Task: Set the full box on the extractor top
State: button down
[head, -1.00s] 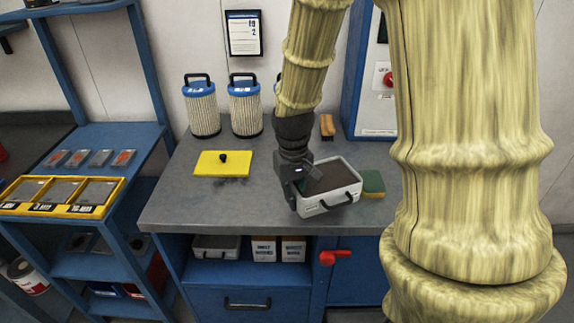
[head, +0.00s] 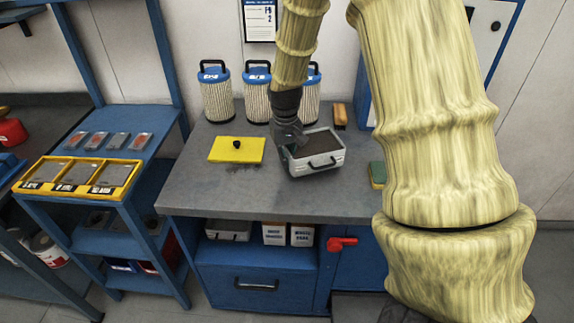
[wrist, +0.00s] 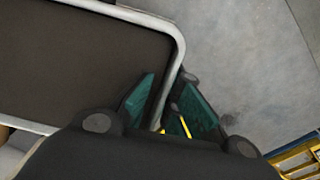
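The full box (head: 325,165) is a light grey metal tray with a dark handle, filled with dark brown matter. It is over the middle of the grey worktop (head: 240,200); I cannot tell for sure whether it is clear of the surface. My gripper (head: 291,150) is at its left end, pointing down. In the wrist view the box's rim (wrist: 178,60) runs between the two fingers of my gripper (wrist: 168,105), which are closed on that wall. I cannot tell which thing is the extractor.
A yellow plate with a black knob (head: 228,155) lies left of the box. Several filter cartridges (head: 216,96) stand behind. A green sponge (head: 377,174) is at right. A blue rack (head: 150,165) with a yellow tray stands left. Another grey box (head: 226,230) is under the worktop.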

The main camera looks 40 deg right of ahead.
jog(key=shift+f+p, duration=0.45)
jog(key=shift+f, duration=1)
jog(key=shift+f, duration=0.1)
jog(key=c, duration=1.6)
grip_release()
jog(key=shift+c, duration=0.2)
jog(key=shift+a+r+b, duration=0.1)
jog(key=shift+r+b, duration=1.35)
jog(key=shift+r, duration=4.65)
